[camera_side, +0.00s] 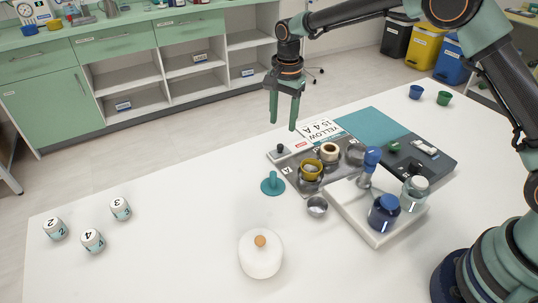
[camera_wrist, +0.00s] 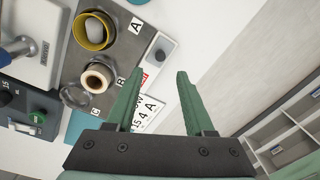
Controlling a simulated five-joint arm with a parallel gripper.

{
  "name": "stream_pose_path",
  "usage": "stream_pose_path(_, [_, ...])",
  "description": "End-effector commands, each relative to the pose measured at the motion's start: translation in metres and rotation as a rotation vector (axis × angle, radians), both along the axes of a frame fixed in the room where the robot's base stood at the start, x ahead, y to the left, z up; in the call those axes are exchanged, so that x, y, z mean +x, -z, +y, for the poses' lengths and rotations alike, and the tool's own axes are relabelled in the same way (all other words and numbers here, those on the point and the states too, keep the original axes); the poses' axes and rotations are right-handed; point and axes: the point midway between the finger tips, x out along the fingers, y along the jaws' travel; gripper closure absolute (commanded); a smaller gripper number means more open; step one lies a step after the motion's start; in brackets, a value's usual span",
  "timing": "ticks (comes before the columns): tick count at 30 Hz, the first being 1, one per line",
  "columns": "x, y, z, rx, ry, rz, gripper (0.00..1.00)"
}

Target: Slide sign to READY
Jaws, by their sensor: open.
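The sliding sign (camera_side: 281,151) is a small light grey plate with a dark knob, at the near-left edge of the grey board. A red patch shows beside the plate; its lettering is too small to read. In the wrist view the sign (camera_wrist: 161,50) lies just beyond the fingertips, with the red patch near the left finger. My gripper (camera_side: 283,126) is open and empty, pointing down above the table around the sign end of the board. In the wrist view my gripper (camera_wrist: 160,72) has its two green fingers well apart, with nothing between them.
A white card (camera_side: 323,131) reading YELLOW lies behind the sign. A yellow cup (camera_side: 311,170) and a tape roll (camera_side: 329,151) stand on the board. A white tray (camera_side: 345,205) holds jars. A teal peg (camera_side: 272,183) and white lidded pot (camera_side: 261,258) stand nearer.

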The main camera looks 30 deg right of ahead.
Motion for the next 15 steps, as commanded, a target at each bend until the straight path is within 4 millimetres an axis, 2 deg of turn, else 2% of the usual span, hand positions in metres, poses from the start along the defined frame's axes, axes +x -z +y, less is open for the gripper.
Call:
stream_pose_path(1, [-0.001,0.012,0.000,-0.001,-0.001,0.005,0.47])
stream_pose_path(6, [0.001,0.043,0.001,-0.001,-0.001,0.004,0.47])
stream_pose_path(12, [0.003,0.067,0.002,0.000,-0.001,0.001,0.47])
stream_pose_path(15, [0.003,0.073,0.002,0.000,-0.002,0.000,0.47])
